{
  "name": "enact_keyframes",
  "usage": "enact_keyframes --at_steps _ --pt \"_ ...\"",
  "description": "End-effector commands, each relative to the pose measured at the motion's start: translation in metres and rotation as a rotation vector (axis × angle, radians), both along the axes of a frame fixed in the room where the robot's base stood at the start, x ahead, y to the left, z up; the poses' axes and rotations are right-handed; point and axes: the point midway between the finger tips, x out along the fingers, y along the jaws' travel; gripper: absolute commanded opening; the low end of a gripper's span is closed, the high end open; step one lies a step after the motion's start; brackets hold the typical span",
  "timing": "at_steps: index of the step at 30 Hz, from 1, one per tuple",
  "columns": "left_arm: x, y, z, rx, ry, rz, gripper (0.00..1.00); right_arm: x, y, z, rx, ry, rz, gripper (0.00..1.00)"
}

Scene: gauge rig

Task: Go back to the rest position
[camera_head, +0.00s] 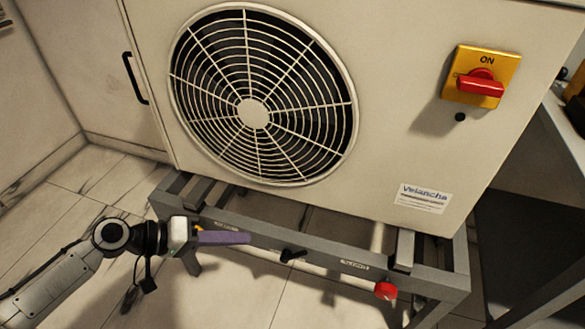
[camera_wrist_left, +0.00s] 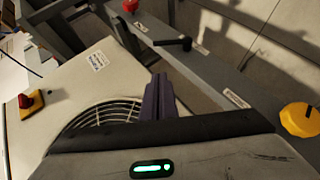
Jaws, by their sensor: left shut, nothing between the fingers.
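My left gripper (camera_head: 240,238) comes in from the lower left in the head view. Its purple fingers are shut with nothing between them, and they point right along the front of the grey frame, below the fan grille. The closed fingers also show at the middle of the left wrist view (camera_wrist_left: 160,84). They stand apart from the black lever (camera_head: 292,255) on the frame's bar, which shows above them in the wrist view (camera_wrist_left: 175,43). My right gripper is in neither view.
A beige cabinet with a round fan grille (camera_head: 253,113) rests on the grey frame (camera_head: 340,262). A red knob (camera_head: 386,290) is on the bar, and a yellow knob (camera_wrist_left: 302,118) shows in the wrist view. A red switch (camera_head: 480,83) reads ON. Tiled floor is free at left.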

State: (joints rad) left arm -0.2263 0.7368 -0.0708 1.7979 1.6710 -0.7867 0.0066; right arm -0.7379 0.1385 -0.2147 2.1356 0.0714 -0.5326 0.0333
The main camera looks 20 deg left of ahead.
Motion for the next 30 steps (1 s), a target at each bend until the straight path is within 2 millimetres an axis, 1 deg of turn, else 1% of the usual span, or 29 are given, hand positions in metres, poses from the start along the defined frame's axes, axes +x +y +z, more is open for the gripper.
enact_keyframes --at_steps 5,8,11,12,13,15,17,18,21,26,30 --pt "-0.003 -0.003 -0.002 0.006 0.000 -0.011 0.00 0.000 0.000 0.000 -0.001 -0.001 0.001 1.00" --pt "-0.019 -0.020 -0.010 0.046 -0.001 -0.066 0.00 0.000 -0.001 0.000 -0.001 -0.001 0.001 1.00" --pt "-0.050 -0.048 -0.027 0.140 -0.007 -0.170 0.00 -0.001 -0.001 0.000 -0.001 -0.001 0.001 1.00" --pt "-0.065 -0.059 -0.034 0.192 -0.010 -0.216 0.00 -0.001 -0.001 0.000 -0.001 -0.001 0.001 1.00" --pt "-0.075 -0.066 -0.039 0.233 -0.013 -0.250 0.00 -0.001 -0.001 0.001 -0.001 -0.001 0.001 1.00" --pt "-0.098 -0.078 -0.049 0.340 -0.019 -0.315 0.00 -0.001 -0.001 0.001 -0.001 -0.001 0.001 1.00" --pt "-0.114 -0.082 -0.055 0.434 -0.019 -0.354 0.00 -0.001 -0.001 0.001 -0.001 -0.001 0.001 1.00" --pt "-0.122 -0.082 -0.057 0.497 -0.017 -0.369 0.00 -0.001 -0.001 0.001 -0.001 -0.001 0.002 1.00" --pt "-0.139 -0.075 -0.059 0.638 -0.001 -0.381 0.00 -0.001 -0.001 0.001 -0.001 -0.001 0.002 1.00" --pt "-0.155 -0.056 -0.054 0.807 0.044 -0.352 0.00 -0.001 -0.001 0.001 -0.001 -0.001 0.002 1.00" --pt "-0.167 -0.036 -0.045 0.921 0.096 -0.304 0.00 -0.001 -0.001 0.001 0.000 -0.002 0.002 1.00"
